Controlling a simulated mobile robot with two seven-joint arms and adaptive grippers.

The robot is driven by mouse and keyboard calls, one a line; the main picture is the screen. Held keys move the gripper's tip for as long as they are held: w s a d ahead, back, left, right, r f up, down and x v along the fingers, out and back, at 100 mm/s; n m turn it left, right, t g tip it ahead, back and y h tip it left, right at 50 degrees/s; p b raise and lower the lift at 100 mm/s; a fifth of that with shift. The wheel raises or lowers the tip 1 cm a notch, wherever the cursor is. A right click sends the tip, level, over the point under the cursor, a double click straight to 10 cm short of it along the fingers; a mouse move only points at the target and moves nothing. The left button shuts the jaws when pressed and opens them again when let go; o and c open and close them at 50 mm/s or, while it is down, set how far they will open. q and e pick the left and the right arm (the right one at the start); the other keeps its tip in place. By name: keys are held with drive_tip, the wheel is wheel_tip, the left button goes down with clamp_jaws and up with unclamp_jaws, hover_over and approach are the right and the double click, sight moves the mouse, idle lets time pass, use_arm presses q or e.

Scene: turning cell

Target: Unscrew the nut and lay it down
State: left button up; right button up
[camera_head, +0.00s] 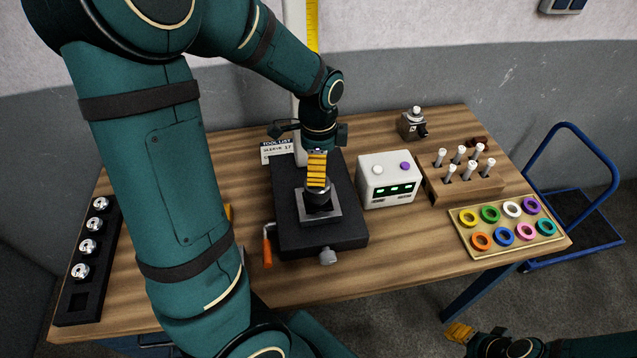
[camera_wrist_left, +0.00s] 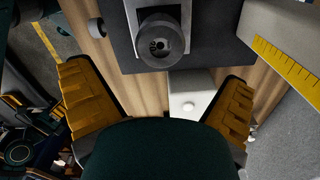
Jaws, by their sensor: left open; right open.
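A dark round nut (camera_head: 317,195) sits upright on a square grey block (camera_head: 320,211) on a black fixture (camera_head: 293,238). In the left wrist view the nut (camera_wrist_left: 160,45) shows end-on as a dark ring with a central hole, near the top of the picture. My left gripper (camera_head: 317,170), with yellow pads, is just above the nut and partly hides it in the head view. In the left wrist view its fingers stand wide apart with nothing between them. My right gripper (camera_head: 459,332) is open and empty at the bottom right, off the table's front edge.
A black rack (camera_head: 75,318) with several silver pieces stands at the left. An orange handle (camera_head: 267,246) is beside the fixture. A white box (camera_head: 390,181) with green displays, a wooden tool block (camera_head: 480,187) and a tray of coloured rings (camera_head: 463,226) stand right. The front strip of table is clear.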

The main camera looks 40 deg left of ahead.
use_arm(q)
wheel_tip(320, 180, down, 8)
drive_tip(key=shift+b, duration=0.4)
drive_tip(key=shift+c, duration=0.3)
drive_tip(key=c, duration=1.3)
drive_tip(key=n+p, duration=0.1)
drive_tip(key=n, duration=0.3)
drive_tip(key=shift+r+n, duration=0.1)
drive_tip(key=shift+n, duration=0.2)
drive_tip(key=n+p, duration=0.1)
drive_tip(key=n, duration=0.2)
drive_tip(key=shift+n, duration=0.8)
